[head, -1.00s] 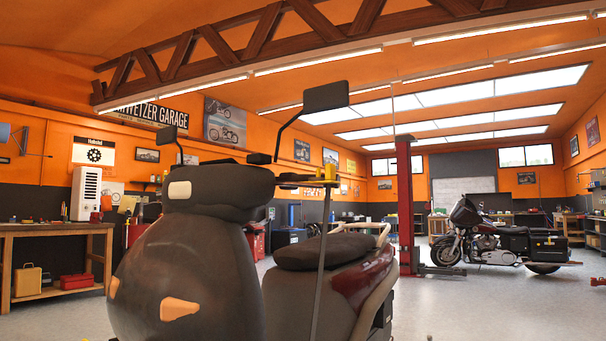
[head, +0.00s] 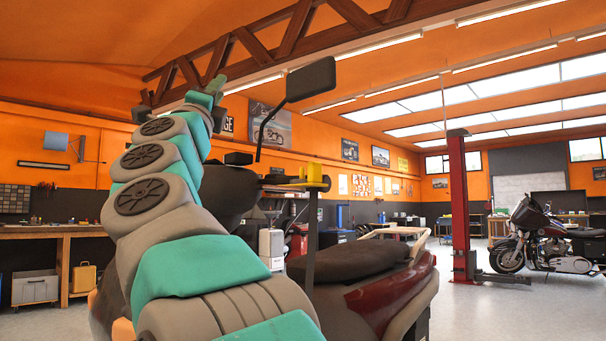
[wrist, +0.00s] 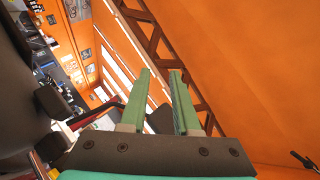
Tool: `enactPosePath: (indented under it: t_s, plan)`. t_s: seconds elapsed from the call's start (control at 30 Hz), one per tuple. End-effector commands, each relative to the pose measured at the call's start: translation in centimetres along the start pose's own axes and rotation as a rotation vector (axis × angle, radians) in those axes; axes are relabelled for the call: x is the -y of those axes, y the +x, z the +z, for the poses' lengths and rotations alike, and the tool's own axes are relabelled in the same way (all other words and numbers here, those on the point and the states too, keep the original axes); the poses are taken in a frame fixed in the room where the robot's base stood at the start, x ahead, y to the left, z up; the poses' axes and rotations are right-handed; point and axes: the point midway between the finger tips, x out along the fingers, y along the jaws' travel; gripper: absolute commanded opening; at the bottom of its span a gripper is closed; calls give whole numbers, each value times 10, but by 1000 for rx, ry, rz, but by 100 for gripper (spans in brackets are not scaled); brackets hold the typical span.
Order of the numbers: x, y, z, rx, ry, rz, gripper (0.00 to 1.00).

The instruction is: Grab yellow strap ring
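A small yellow ring-like object (head: 314,173), apparently the yellow strap ring, sits on a dark, thin-edged surface beside the near motorcycle's mirror, right of centre in the head view. I cannot make out its hole. My arm rises through the left of the head view, and my gripper (head: 208,90) is at its top, above and left of the yellow object and well apart from it. In the wrist view my gripper (wrist: 160,72) has two green fingers with a gap between them and nothing held. The yellow object does not show there.
The near motorcycle's dark seat (head: 350,262) and mirror (head: 311,79) stand close to my arm. A red lift post (head: 460,200) and another motorcycle (head: 545,240) are farther right. A wooden workbench (head: 60,232) is at the left. Open floor lies at the right.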

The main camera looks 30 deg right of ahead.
Motion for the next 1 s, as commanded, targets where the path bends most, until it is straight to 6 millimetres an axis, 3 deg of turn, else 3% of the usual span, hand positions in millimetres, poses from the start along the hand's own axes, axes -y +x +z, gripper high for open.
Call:
enactPosePath:
  t_s: [0.07, 0.13, 0.2, 0.33, 0.5, 0.6, 1.0]
  plan:
    - [24, 6, -33, -183, 173, -66, 30]
    - [30, 2, -66, -347, 321, -104, 30]
    - [27, -10, -95, -504, 461, -127, 30]
    - [2, -43, -134, -762, 669, -131, 30]
    - [-32, -79, -152, -974, 825, -102, 30]
    - [-44, -91, -156, -1035, 860, -91, 30]
    - [-56, -76, -181, -1050, 869, -88, 30]
